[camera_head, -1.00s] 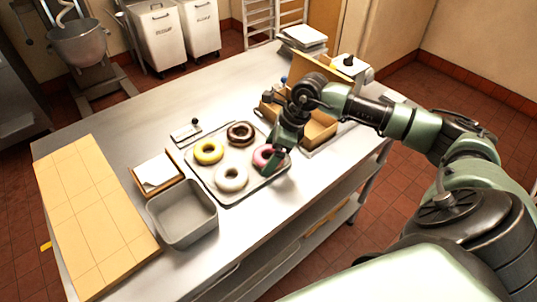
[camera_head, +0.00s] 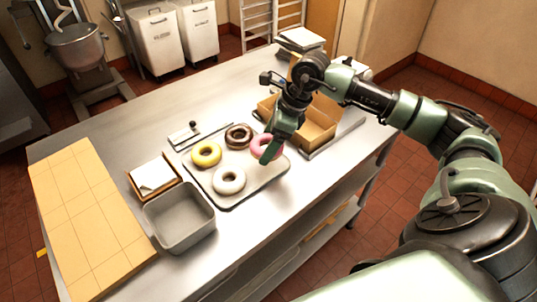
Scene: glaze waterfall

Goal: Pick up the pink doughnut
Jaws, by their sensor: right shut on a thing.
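The pink doughnut (camera_head: 259,143) is at the right end of the metal tray (camera_head: 243,193), partly hidden behind the fingers. My right gripper (camera_head: 268,152) points down and is shut on the pink doughnut. The doughnut looks raised a little off the tray. On the tray lie a yellow doughnut (camera_head: 206,146), a chocolate doughnut (camera_head: 238,129) and a white doughnut (camera_head: 229,187). My left gripper is not in view.
An open cardboard box (camera_head: 318,133) stands just right of the tray, behind my right gripper. A grey bin (camera_head: 180,240), a small box with paper (camera_head: 154,177) and a wooden board (camera_head: 85,220) are on the left. Bare tabletop lies in front of the tray.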

